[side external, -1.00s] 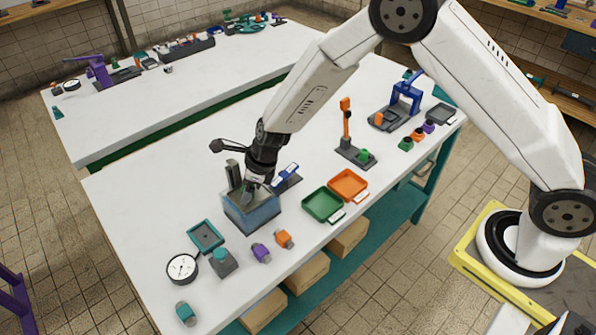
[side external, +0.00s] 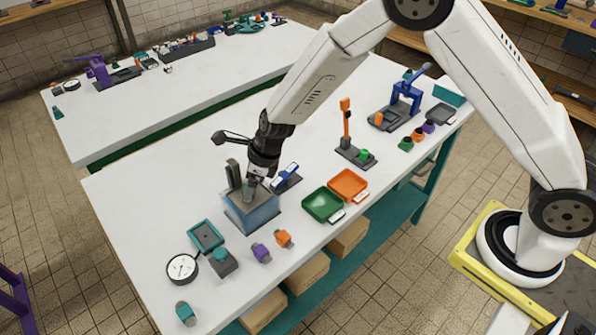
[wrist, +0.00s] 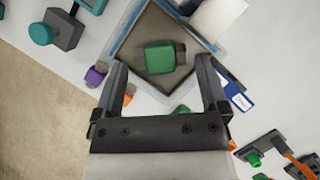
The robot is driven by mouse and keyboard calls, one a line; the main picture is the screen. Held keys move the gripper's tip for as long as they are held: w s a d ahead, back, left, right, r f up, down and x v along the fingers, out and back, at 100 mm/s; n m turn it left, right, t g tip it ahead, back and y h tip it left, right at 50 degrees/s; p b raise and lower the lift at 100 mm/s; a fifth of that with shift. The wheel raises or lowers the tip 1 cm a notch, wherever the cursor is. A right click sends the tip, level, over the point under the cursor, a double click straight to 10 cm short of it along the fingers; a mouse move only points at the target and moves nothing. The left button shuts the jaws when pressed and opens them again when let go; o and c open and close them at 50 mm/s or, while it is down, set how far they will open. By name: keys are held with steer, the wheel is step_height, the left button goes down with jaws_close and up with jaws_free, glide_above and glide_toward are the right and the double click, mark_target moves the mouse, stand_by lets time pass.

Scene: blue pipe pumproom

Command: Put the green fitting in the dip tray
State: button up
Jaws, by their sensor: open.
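The green fitting (wrist: 163,56) lies on the grey-brown floor of the blue-walled dip tray (wrist: 124,44), inside its walls. In the side view the dip tray (side external: 252,216) stands near the middle of the bench, with a dark upright post at its back left. My gripper (side external: 250,190) is above the tray, pointing down. In the wrist view my gripper (wrist: 165,75) has its jaws wide apart, one on each side of the fitting, and nothing is held. The fitting is hard to make out in the side view, where the jaws and tray wall cover it.
A purple fitting (side external: 261,253) and an orange fitting (side external: 284,239) lie in front of the tray. Green (side external: 322,205) and orange (side external: 348,186) shallow trays lie to its right. A dial gauge (side external: 182,268) lies front left.

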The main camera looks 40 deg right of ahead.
steer(key=v, duration=0.9)
steer(key=shift+r, duration=0.35)
steer(key=shift+s+d, duration=0.1)
steer(key=shift+s, duration=0.05)
steer(key=s+d+r+n+h, duration=0.1)
steer(key=s+d+n, duration=0.6)
steer(key=n, duration=0.6)
steer(key=s+d+r+n+h, duration=0.1)
steer(key=s+d+n+h, duration=0.1)
steer(key=s+d+n, duration=0.5)
steer(key=s+n, duration=0.4)
steer(key=n, duration=0.3)
steer(key=shift+s+d+g, duration=0.2)
steer(key=shift+d+g, duration=0.1)
steer(key=shift+d, duration=0.1)
